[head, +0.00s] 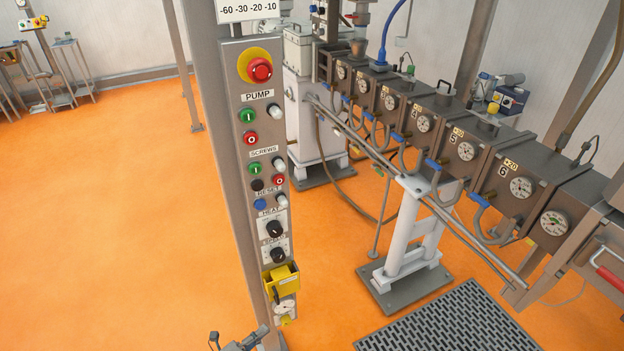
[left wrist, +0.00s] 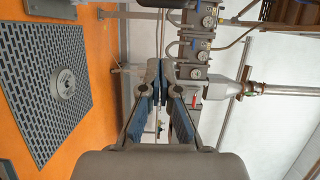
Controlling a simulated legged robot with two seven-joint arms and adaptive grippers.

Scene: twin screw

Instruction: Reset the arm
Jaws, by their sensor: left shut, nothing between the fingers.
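My left gripper (head: 240,342) shows only in part at the bottom edge of the head view, close to the foot of the control panel post. In the left wrist view its blue-padded fingers (left wrist: 163,98) are shut with nothing held between them. Part of the machine lies behind the fingers in that view, and I see no contact with it. My right gripper is in neither view.
A control panel (head: 245,185) with a red emergency button (head: 260,69) stands at the centre. Behind it runs a gauge-lined machine barrel (head: 440,130) on a white stand (head: 415,225). A grey floor grate (head: 450,318) lies at front. Orange floor at left is clear.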

